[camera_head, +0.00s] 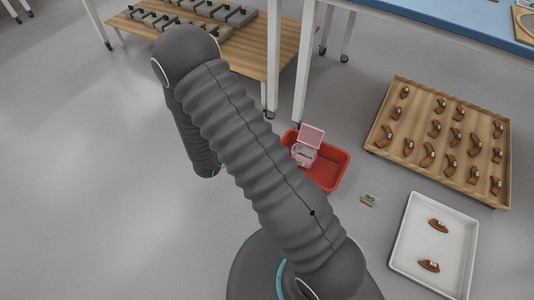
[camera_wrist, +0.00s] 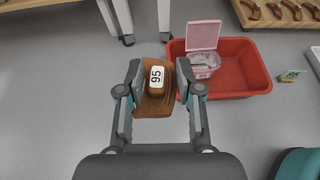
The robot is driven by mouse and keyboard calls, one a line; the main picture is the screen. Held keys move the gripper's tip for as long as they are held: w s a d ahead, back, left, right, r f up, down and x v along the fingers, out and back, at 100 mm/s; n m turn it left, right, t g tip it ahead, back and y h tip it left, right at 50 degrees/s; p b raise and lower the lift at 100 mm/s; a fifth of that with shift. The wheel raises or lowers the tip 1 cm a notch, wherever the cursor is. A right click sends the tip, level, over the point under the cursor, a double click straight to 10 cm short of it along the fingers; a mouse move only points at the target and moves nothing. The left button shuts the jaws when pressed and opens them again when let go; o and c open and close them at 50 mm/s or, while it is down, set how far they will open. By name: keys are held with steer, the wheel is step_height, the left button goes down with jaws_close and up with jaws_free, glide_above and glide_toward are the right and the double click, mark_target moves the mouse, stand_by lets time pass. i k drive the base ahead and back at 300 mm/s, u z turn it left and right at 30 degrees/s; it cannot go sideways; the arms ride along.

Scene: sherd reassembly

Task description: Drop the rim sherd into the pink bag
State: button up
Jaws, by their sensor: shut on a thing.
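My gripper (camera_wrist: 157,80) is shut on a brown rim sherd (camera_wrist: 153,104), which has a white label with dark digits. The sherd sits upright between both fingers, with floor beyond it. The pink bag (camera_wrist: 203,65) is to the right of the sherd in the wrist view, its pink flap raised. It stands in the left part of a red crate (camera_wrist: 244,70). The head view also shows the bag (camera_head: 304,155) and the crate (camera_head: 331,177). My gripper and the held sherd are hidden behind my arm there.
A wooden tray (camera_head: 390,151) with several brown sherds and a white tray (camera_head: 432,235) with two sherds lie at right. A small numbered card (camera_head: 371,197) lies right of the crate. White table legs (camera_head: 305,65) stand behind the crate. Floor at left is clear.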

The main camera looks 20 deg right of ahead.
mark_target(305, 165)
steer(key=u, duration=1.05)
steer(key=i, duration=2.1)
steer(key=z, duration=2.9)
